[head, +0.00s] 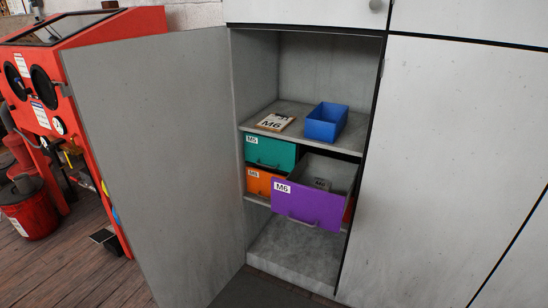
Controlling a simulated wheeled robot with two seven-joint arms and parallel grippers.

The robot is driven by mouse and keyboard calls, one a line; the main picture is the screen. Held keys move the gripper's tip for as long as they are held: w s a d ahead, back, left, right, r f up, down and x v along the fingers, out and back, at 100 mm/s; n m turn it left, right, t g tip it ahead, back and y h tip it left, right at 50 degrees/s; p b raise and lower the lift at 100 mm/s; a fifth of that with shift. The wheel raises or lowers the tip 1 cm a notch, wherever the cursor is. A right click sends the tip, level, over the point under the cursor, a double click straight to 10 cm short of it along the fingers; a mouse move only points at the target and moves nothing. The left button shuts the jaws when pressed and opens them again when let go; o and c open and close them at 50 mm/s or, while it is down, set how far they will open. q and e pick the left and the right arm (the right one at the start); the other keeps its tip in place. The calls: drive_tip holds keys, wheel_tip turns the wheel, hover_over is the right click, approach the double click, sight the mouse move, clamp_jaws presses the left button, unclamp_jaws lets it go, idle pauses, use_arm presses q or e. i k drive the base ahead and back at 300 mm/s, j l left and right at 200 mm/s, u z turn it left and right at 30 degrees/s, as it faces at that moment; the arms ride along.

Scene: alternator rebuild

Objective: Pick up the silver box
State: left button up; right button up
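A purple-fronted drawer (318,208) marked M6 is pulled out of the open cabinet, at the centre of the head view. Inside it lies a small grey box-like item (321,184) with a mark on top. It could be the silver box, but it is too small to be sure. The drawer front hides part of the drawer's floor. Neither of my grippers is in view.
The cabinet shelf (291,109) above holds an empty blue bin (325,122) and a flat M6 box (275,121). A teal drawer (270,153) and an orange drawer (262,182) are closed. The open grey door (160,150) stands left. A red machine (85,30) is behind it.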

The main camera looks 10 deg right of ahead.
sight(324, 185)
drive_tip(key=i+j+z, duration=0.15)
drive_tip(key=i+z, duration=0.15)
drive_tip(key=i+j+z, duration=0.35)
drive_tip(key=i, duration=0.15)
drive_tip(key=l, duration=0.1)
